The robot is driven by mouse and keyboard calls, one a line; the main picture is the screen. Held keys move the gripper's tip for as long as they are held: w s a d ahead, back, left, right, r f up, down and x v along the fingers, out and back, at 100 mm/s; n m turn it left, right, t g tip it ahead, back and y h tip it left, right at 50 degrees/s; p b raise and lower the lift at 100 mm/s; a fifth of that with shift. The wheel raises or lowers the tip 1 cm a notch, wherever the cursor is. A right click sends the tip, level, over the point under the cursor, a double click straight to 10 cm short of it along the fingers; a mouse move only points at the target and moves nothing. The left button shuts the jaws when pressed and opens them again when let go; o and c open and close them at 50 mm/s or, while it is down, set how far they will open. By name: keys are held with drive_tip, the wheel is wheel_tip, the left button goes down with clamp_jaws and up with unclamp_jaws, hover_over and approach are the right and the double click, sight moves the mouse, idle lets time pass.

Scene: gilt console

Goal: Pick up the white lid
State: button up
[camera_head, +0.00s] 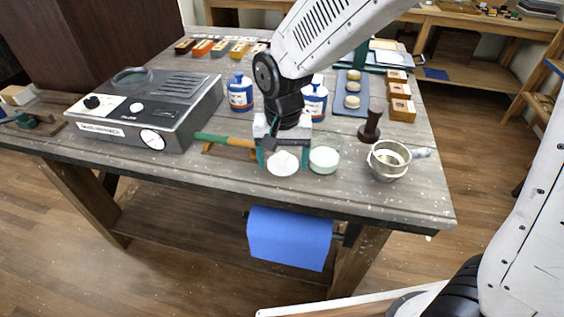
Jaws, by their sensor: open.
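The white lid (283,166) is a small round piece near the front edge of the wooden table (400,200). My gripper (283,157) points down over it, open, with one teal-tipped finger on each side of the lid in the picture. I cannot tell whether the fingers touch it or how far above the table they are. A small glass jar (324,162) with pale contents stands just right of the lid, close to my right finger. My gripper and arm hide part of the table behind the lid.
A green-and-tan handled tool (225,140) lies left of my gripper. A metal pot (388,162) and a dark stamp-like tool (371,125) stand to the right. Blue-and-white bottles (240,93) stand behind. A grey machine (150,110) fills the left. The front right table corner is clear.

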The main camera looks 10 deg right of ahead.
drive_tip(key=c, duration=0.8)
drive_tip(key=shift+o, duration=0.2)
